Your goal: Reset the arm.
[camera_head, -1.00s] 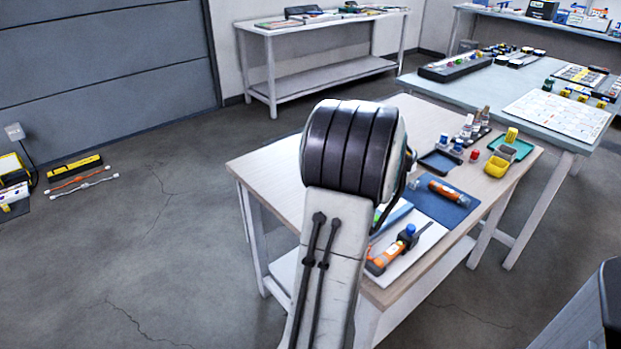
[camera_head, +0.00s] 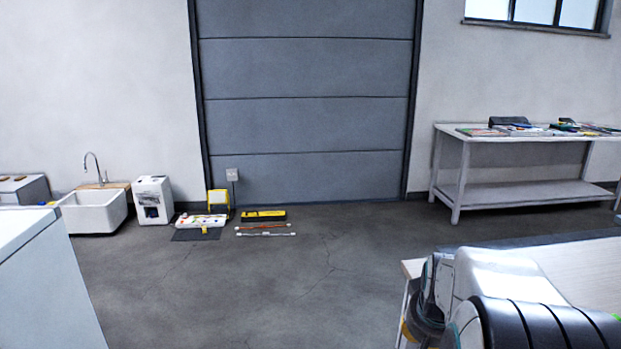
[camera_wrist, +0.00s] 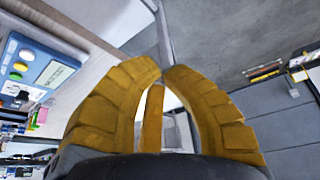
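My arm (camera_head: 500,290) shows at the lower right of the head view, with white and black links folded beside the corner of a light wooden table (camera_head: 580,262). My gripper (camera_wrist: 161,72) fills the middle of the wrist view. Its two ribbed yellow fingers curve together and their tips meet. I see nothing held between them. In the head view, the fingertips cannot be made out.
A blue device with a display (camera_wrist: 58,74) lies left in the wrist view. In the head view, a white cabinet (camera_head: 45,290) stands at near left. A shelf table (camera_head: 520,146) stands at back right. Yellow cases (camera_head: 262,215) lie by the grey door. The middle floor is clear.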

